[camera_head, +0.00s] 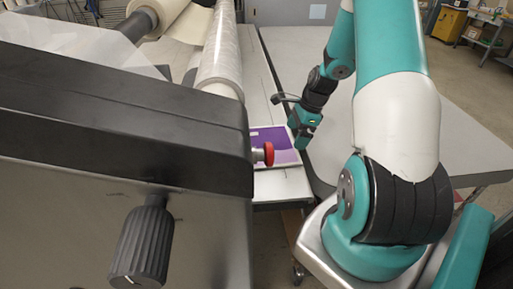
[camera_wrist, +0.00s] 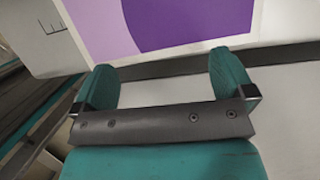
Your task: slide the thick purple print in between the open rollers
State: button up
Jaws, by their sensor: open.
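The purple print (camera_head: 284,143) lies flat on the laminator's feed table (camera_head: 276,185), with a white border and two shades of purple. In the wrist view the print (camera_wrist: 165,22) fills the top, just beyond my fingertips. My gripper (camera_head: 303,140) is by the right edge of the print in the head view. In the wrist view my gripper (camera_wrist: 165,80) is open with nothing between its fingers. A clear-film-wrapped roller (camera_head: 222,55) runs above the table at left. The gap between the rollers is hidden behind the machine's side housing (camera_head: 110,120).
A red knob (camera_head: 264,154) sticks out from the housing in front of the print. A black ribbed knob (camera_head: 143,245) is on the near side. A grey table (camera_head: 420,125) stands to the right, mostly clear. A yellow cabinet (camera_head: 448,22) is at the far right.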

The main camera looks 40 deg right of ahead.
aim_at(282, 146)
jog(key=shift+f+b, duration=0.5)
jog(key=shift+f, duration=0.55)
jog(key=shift+s+d, duration=0.15)
jog(key=shift+d, duration=0.05)
dwell(0.9)
jog(key=shift+s+a+p, duration=0.1)
jog(key=shift+s+p, duration=0.05)
jog(key=shift+p, duration=0.15)
jog(key=shift+s+a, duration=0.4)
jog(key=shift+s, duration=0.1)
jog(key=shift+w+a+p, duration=0.35)
jog(key=shift+w+a, duration=0.35)
jog(key=shift+a, duration=0.25)
jog(key=shift+w+a+p, duration=0.3)
jog(key=shift+w+a, duration=0.4)
jog(key=shift+a, duration=0.25)
dwell(0.5)
jog(key=shift+s+d, duration=0.15)
jog(key=shift+d, duration=0.05)
dwell(0.4)
jog(key=shift+d+p, duration=0.15)
jog(key=shift+p, duration=0.15)
jog(key=shift+w+d, duration=0.1)
jog(key=shift+w, duration=0.2)
